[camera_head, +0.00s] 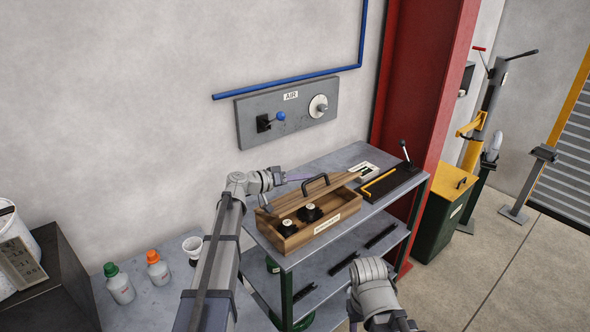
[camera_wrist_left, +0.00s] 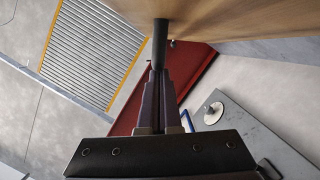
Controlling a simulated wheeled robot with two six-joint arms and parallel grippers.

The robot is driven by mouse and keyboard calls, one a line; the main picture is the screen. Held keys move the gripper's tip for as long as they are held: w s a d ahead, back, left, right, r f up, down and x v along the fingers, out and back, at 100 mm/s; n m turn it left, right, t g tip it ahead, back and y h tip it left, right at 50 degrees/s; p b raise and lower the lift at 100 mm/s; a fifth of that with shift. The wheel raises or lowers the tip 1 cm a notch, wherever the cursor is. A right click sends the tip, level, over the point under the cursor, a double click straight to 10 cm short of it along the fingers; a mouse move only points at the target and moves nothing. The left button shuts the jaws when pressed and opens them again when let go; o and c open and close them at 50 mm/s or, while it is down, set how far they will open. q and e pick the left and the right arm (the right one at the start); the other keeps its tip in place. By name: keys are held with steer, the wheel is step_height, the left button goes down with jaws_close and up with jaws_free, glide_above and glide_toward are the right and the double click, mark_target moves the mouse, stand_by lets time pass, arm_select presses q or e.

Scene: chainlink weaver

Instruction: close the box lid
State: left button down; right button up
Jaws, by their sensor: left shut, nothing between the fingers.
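The wooden box (camera_head: 318,231) stands on the grey shelf unit's top, with a label on its front. Its lid (camera_head: 342,181) is raised and tilted at the back, with a black handle (camera_head: 315,182) on it. The box's front part is open and shows dark items with white tops (camera_head: 310,212). My left gripper (camera_head: 303,178) is shut and empty, behind the lid. In the left wrist view its closed fingers (camera_wrist_left: 159,75) point at the dark handle (camera_wrist_left: 161,38) by the wooden surface (camera_wrist_left: 235,18); contact is unclear. My right gripper's fingers are out of view.
A black tray with a yellow bar (camera_head: 390,184) and a lever lies right of the box. A grey air panel (camera_head: 287,110) is on the wall behind. Bottles (camera_head: 120,287) and a white cup (camera_head: 193,246) stand left. A red column (camera_head: 420,80) rises behind the shelf.

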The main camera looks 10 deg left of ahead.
mark_target(311, 196)
arm_select(q)
steer(key=d+f+m+b, duration=0.1)
steer(key=s+d+f+m, duration=0.1)
steer(key=s+d+f+m+y+b, duration=0.1)
steer(key=shift+s+f+t+b, duration=0.25)
steer(key=shift+f+t+b, duration=0.05)
steer(key=shift+f, duration=0.1)
steer(key=shift+s+d+f+b, duration=0.3)
steer(key=shift+d+f+b, duration=0.15)
steer(key=shift+f+b, duration=0.3)
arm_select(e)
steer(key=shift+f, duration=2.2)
arm_select(q)
steer(key=shift+r+p, duration=0.25)
steer(key=shift+p, duration=0.05)
steer(key=r+p, duration=0.4)
steer(key=shift+w+a+r, duration=0.15)
steer(key=shift+a, duration=0.25)
steer(key=v, duration=0.3)
steer(key=p+v, duration=0.1)
steer(key=v, duration=0.2)
steer(key=p+v, duration=0.1)
steer(key=v, duration=0.2)
steer(key=shift+s+f, duration=0.25)
steer(key=shift+s, duration=0.1)
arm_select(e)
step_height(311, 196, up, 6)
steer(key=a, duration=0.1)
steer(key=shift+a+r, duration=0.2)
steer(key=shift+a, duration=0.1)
